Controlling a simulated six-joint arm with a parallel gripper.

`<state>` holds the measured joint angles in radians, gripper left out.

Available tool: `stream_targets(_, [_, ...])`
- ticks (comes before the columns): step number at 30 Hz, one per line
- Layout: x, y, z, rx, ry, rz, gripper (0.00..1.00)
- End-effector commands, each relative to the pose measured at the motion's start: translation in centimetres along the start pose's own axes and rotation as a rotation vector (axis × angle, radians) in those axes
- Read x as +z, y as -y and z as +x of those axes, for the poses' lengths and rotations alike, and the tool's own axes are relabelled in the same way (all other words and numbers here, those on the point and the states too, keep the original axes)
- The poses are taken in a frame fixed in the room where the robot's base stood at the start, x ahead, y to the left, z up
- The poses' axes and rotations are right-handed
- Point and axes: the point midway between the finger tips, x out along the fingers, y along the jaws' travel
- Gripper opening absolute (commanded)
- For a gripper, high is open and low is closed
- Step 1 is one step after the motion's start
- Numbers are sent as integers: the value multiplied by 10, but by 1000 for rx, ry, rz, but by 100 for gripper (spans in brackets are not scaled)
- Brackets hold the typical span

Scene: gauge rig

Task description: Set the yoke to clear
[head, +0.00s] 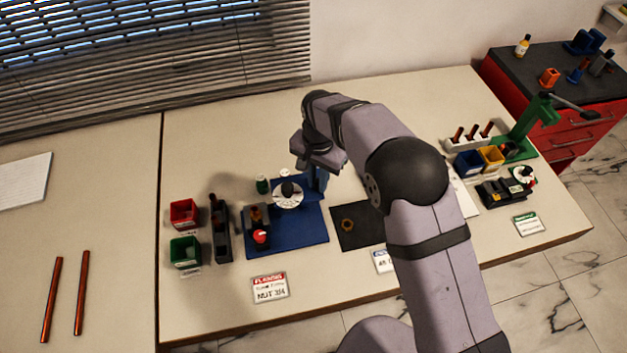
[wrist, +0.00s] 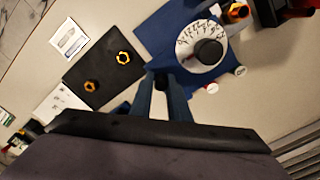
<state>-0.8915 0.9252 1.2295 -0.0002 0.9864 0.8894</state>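I cannot make out a part that is clearly the yoke. The rig is a blue base plate (head: 318,236) with a white numbered dial (head: 280,204) and a black knob (head: 288,188) on it. The dial (wrist: 190,62) and knob (wrist: 208,52) also show in the wrist view. A dark block with a red button (head: 260,237) sits on the plate's front left. My gripper (head: 318,186) points down at the dial's right, apart from the knob. Its blue fingers (wrist: 162,78) show beside the plate's edge; a small dark piece shows between them, unclear whether held.
A black mat (head: 352,238) with a brass nut (head: 348,225) lies right of the plate. Red (head: 184,213) and green (head: 185,252) bins and a dark holder (head: 221,235) stand left. The table's front strip is mostly clear except label cards.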

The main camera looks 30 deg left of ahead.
Motion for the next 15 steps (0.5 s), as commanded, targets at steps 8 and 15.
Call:
stream_targets(8, [-2,-1,0,1,-1,2,33])
stream_targets(15, [-2,0,-6,-2,-2,2,33])
